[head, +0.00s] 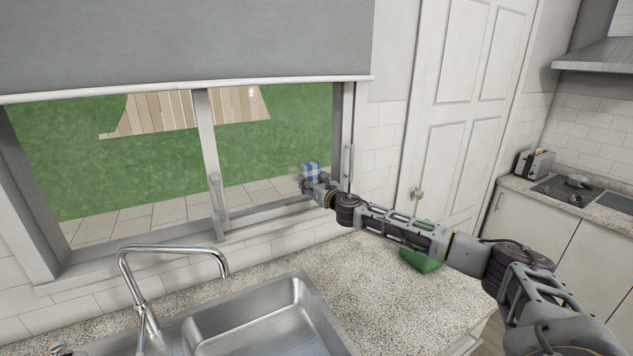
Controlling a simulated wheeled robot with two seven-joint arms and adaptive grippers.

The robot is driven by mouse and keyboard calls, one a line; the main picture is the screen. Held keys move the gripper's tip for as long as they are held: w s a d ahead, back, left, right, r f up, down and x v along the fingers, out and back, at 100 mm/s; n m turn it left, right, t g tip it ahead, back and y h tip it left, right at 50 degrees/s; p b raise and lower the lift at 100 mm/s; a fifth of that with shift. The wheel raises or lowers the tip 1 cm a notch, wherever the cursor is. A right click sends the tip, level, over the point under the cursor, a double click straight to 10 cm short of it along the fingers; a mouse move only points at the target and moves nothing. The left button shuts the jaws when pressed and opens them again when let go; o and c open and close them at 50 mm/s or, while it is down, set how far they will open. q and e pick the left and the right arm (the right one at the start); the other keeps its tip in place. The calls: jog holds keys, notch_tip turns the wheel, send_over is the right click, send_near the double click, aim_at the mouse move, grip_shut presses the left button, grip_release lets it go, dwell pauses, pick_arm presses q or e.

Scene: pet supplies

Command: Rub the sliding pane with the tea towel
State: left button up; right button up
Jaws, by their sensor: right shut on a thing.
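The sliding pane (265,155) is the right part of the window behind the sink, with grass and paving showing through it. My right gripper (309,180) is at the lower right corner of this pane, near the window frame. It is shut on the blue and white checked tea towel (311,171), a small bunched piece of which shows at the fingertips. The towel looks to be at the glass, but I cannot tell whether it touches. The gripper partly hides the towel. My left gripper is not in view.
A steel sink (265,325) with a tall curved tap (170,250) stands below the window. A green object (421,261) lies on the speckled counter (370,295) under my right arm. A grey blind (190,40) covers the window's top. A toaster (535,163) stands far right.

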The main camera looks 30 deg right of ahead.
aim_at(288, 176)
jog(key=shift+a, duration=0.25)
jog(key=shift+w+a+r, duration=0.1)
jog(key=shift+a, duration=1.8)
jog(key=shift+a, duration=0.1)
jog(key=shift+w+a, duration=0.15)
jog(key=shift+a, duration=1.8)
jog(key=shift+d+r, duration=0.15)
jog(key=shift+r, duration=0.9)
jog(key=shift+d, duration=0.1)
jog(key=shift+d+f, duration=0.1)
jog(key=shift+d, duration=1.8)
jog(key=shift+d, duration=0.1)
